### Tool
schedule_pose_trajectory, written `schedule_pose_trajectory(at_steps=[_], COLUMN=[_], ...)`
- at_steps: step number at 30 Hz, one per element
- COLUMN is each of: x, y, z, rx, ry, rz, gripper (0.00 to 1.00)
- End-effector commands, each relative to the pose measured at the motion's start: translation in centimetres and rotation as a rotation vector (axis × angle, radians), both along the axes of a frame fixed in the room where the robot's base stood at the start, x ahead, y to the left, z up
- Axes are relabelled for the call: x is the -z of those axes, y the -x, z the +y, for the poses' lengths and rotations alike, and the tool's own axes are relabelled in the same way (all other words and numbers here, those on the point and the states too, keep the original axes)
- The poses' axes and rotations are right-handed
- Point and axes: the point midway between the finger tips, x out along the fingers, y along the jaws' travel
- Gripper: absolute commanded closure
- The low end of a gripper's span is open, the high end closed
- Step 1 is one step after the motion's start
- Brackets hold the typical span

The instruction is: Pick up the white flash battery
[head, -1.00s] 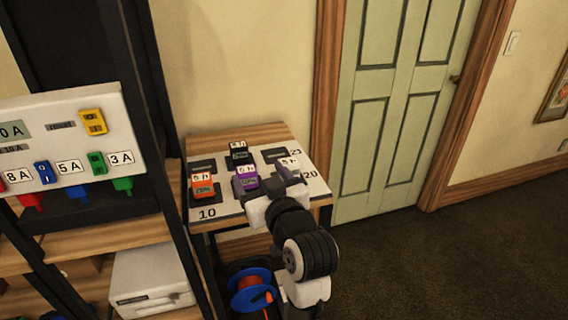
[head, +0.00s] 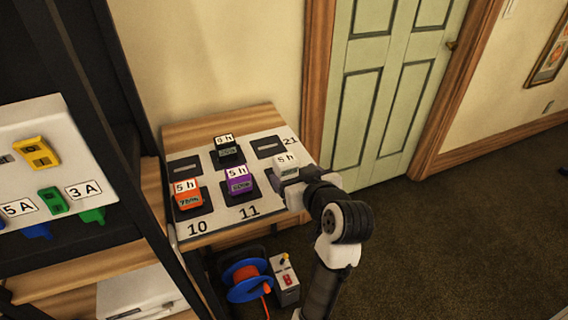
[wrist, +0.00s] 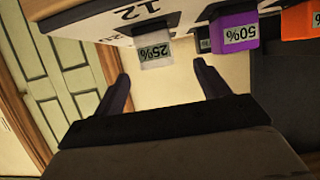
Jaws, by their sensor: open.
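The white flash battery (head: 286,161) stands at the right of the front row on a charging board, with a "5 h" tag on top. My gripper (head: 282,182) is close in front of it, and my wrist partly hides it in the head view. In the wrist view, which looks upside down, the white battery (wrist: 156,54) shows a "25%" label below the number 12. My open fingers (wrist: 163,72) point towards it, one to each side, with the battery a little beyond the tips. Nothing is held.
A purple battery (head: 238,182) and an orange battery (head: 187,196) stand to the left in the same row. A black battery (head: 227,152) stands behind. Empty dark slots lie at back left and back right. A black shelf post (head: 100,110) rises at left; a cable reel (head: 247,280) is below.

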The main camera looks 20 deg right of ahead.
Motion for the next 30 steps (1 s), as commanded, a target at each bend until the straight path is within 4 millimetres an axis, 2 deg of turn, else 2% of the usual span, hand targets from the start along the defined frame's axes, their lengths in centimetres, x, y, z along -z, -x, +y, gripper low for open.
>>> schedule_pose_trajectory(at_steps=[4,13,21,30], x=[1.0,1.8,3.1,3.5], y=[-2.6,-5.0,-8.6,-9.2], z=[0.1,0.0,-0.2,-0.3], rx=[-0.001,0.000,-0.001,0.001], ry=[-0.002,0.000,0.000,0.002], rz=[0.002,0.001,0.001,-0.001], gripper=[0.25,0.25,0.25,0.25])
